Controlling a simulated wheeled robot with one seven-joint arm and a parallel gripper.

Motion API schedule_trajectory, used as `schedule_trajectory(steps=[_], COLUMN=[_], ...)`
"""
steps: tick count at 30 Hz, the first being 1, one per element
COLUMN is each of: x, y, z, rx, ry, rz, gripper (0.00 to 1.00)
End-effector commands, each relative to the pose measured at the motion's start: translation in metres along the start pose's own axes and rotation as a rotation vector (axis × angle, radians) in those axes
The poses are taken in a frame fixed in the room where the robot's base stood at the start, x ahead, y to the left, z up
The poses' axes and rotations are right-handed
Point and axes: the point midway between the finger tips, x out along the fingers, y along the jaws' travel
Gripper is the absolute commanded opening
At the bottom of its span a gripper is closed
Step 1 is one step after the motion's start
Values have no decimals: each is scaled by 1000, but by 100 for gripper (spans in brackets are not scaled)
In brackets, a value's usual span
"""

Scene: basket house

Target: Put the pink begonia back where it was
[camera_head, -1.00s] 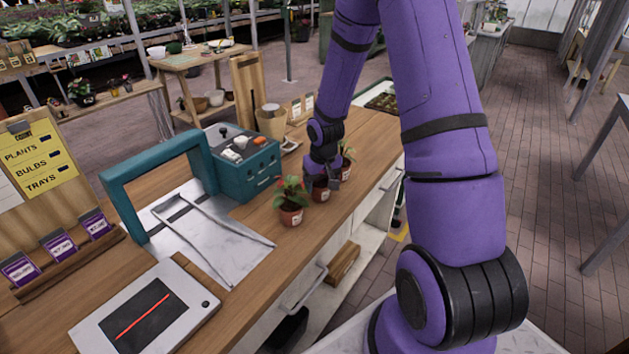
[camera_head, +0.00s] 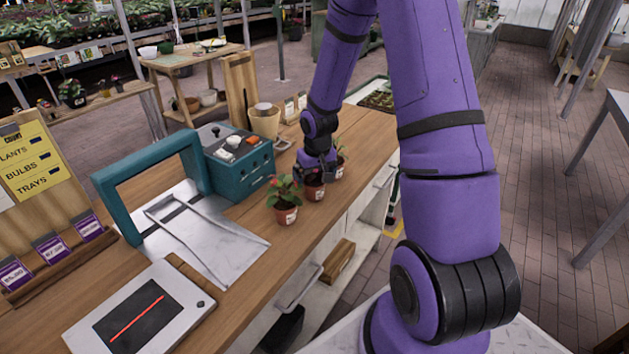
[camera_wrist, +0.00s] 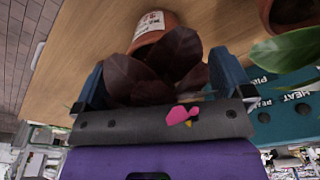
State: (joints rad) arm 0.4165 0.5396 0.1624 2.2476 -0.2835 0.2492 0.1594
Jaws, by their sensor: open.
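My gripper (camera_head: 315,172) is open, low over the counter at the middle pot of a row of three. In the wrist view a terracotta pot (camera_wrist: 155,28) with a white label holds a plant with dark purple leaves (camera_wrist: 150,70). The leaves lie between the open blue fingers. A pink patch with a yellow spot (camera_wrist: 182,115), apparently its bloom, shows against my gripper's palm; this seems to be the pink begonia. In the head view its pot (camera_head: 314,192) stands on the counter, its leaves mostly hidden by my gripper. I cannot tell whether the fingers touch it.
A green plant with red blooms (camera_head: 286,206) stands just left and nearer. Another potted plant (camera_head: 339,158) stands just behind to the right. The teal cash box (camera_head: 240,172) and metal tray (camera_head: 205,240) are left. The counter's edge runs close on the right.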

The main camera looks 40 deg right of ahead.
Motion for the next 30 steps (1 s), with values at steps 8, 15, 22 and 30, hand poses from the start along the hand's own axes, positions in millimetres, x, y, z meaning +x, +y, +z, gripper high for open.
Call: schedule_trajectory(steps=[8,15,22,30], x=[-52,-88,-105,-171], y=[0,0,-1,-23], z=[-1,0,1,21], rx=[1,1,-2,-38], ry=[4,3,3,56], rz=[1,1,3,46], gripper=[98,98,98,98])
